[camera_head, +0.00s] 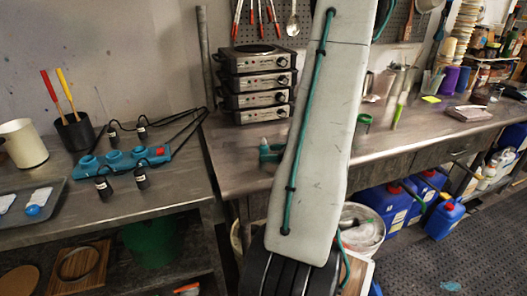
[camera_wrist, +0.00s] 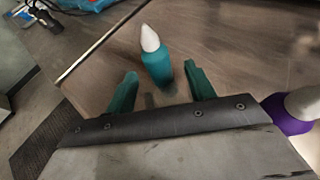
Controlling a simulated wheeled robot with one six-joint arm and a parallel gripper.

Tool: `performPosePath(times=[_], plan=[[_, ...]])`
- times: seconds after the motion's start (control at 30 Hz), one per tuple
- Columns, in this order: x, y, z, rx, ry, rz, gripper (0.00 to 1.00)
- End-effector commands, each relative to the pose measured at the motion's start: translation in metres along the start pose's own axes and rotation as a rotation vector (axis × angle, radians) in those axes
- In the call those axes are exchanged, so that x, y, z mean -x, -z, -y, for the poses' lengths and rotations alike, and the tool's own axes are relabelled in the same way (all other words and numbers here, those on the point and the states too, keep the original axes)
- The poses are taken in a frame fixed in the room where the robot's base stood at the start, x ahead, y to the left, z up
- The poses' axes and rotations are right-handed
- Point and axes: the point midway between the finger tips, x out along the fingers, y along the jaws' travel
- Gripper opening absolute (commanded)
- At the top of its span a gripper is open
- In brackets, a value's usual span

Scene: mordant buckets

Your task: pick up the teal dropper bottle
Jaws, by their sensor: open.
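The teal dropper bottle (camera_wrist: 156,62) has a white pointed tip and stands on the metal worktop in the wrist view. My gripper (camera_wrist: 160,80) is open, with its teal fingers apart, one to each side of the bottle's lower part. There is a gap between the bottle and each finger, and the bottle seems to be at or just beyond the fingertips. In the head view a white tip and a teal patch (camera_head: 269,153) show left of my arm; I cannot tell bottle from finger there. My arm hides the rest.
A purple bottle with a pale top (camera_wrist: 288,119) is at the right of my gripper in the wrist view. Stacked hot plates (camera_head: 256,85) stand at the back of the worktop.

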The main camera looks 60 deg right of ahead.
Motion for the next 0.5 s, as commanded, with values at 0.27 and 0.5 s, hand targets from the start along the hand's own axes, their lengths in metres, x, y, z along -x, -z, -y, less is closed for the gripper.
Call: performPosePath(times=[0.27, 0.5], plan=[[-0.043, -0.008, -0.001, 0.003, -0.01, 0.0, 0.54], [-0.055, -0.008, 0.0, 0.004, -0.006, -0.001, 0.54]])
